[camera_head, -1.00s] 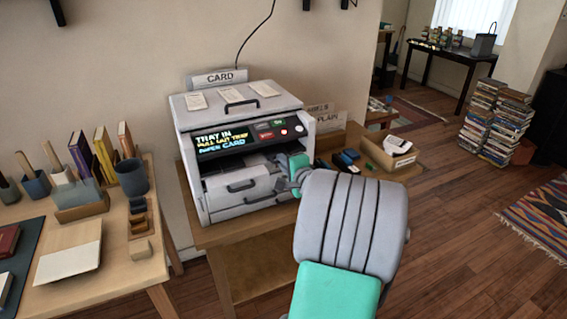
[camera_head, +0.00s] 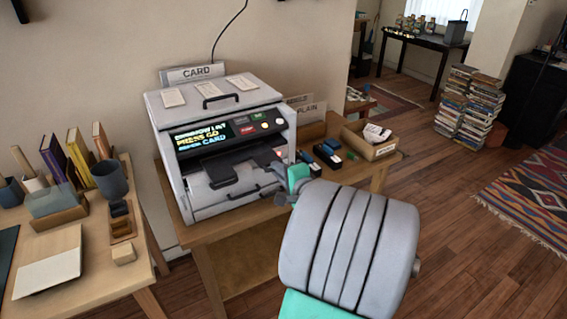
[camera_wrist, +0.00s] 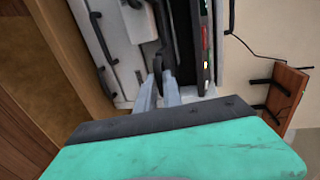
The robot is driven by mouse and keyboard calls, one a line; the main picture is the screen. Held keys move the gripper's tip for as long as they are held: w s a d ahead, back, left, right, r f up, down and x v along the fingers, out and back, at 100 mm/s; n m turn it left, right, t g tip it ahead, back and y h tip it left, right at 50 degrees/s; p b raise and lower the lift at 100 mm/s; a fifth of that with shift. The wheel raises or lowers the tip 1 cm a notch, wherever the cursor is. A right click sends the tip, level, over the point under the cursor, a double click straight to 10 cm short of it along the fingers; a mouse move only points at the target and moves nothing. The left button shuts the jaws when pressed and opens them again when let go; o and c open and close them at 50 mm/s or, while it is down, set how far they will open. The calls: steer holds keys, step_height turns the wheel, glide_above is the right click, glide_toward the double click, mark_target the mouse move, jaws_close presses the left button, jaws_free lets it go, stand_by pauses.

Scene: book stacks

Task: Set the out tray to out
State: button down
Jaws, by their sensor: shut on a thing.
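The grey printer (camera_head: 218,145) stands on a wooden table. Its small screen (camera_head: 203,137) reads PRESS GO and PAPER CARD; the top line is hard to read. The out tray (camera_head: 238,184) sticks out from the dark slot at the front, with a dark piece over its left part. My gripper (camera_head: 273,188) is at the tray's right front, partly hidden by my wrist. In the wrist view my gripper's fingers (camera_wrist: 160,82) are shut on the dark tray handle (camera_wrist: 164,58).
A sign reading CARD (camera_head: 192,73) stands behind the printer. Dark stampers (camera_head: 328,155) and a cardboard box (camera_head: 369,141) lie to its right. A desk with books and cups (camera_head: 65,235) is close on the left. Open floor lies to the right.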

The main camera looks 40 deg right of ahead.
steer(key=shift+s+f, duration=0.1)
steer(key=shift+f, duration=0.05)
steer(key=c, duration=1.5)
jaws_free()
steer(key=shift+s, duration=0.1)
steer(key=v, duration=0.7)
steer(key=shift+s+p, duration=0.3)
steer(key=shift+s, duration=0.05)
steer(key=shift+a, duration=0.2)
